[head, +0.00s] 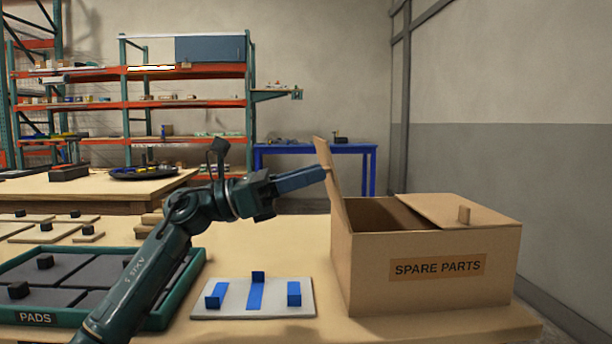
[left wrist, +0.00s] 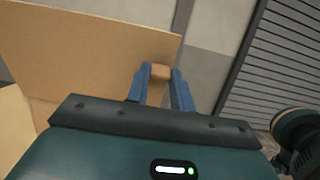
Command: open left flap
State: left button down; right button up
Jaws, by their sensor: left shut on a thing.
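The cardboard box (head: 430,282) marked SPARE PARTS stands on the right of the table. Its left flap (head: 331,185) stands up, a little past upright and leaning outward to the left. My left gripper (head: 322,172) is at the outer side of this flap. In the left wrist view, the blue fingers of my left gripper (left wrist: 160,82) are shut on a small tan tab (left wrist: 160,71) at the edge of the left flap (left wrist: 90,50). The right flap (head: 458,210) lies nearly flat over the box, with its wooden tab (head: 464,214) on top. My right gripper is not in view.
A white board (head: 228,311) with blue strips and blocks lies left of the box. A green-rimmed PADS tray (head: 186,289) sits at the left. Shelving, a second table (head: 95,187) and a blue table (head: 316,149) stand behind.

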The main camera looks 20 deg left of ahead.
pick_arm(q)
jog(key=c, duration=1.5)
grip_release()
jog(key=shift+d+f, duration=0.2)
jog(key=shift+f, duration=0.4)
jog(key=o, duration=0.3)
jog(key=shift+r, duration=0.25)
jog(key=shift+a, duration=0.1)
jog(key=v, duration=1.3)
jog(key=shift+r, duration=0.1)
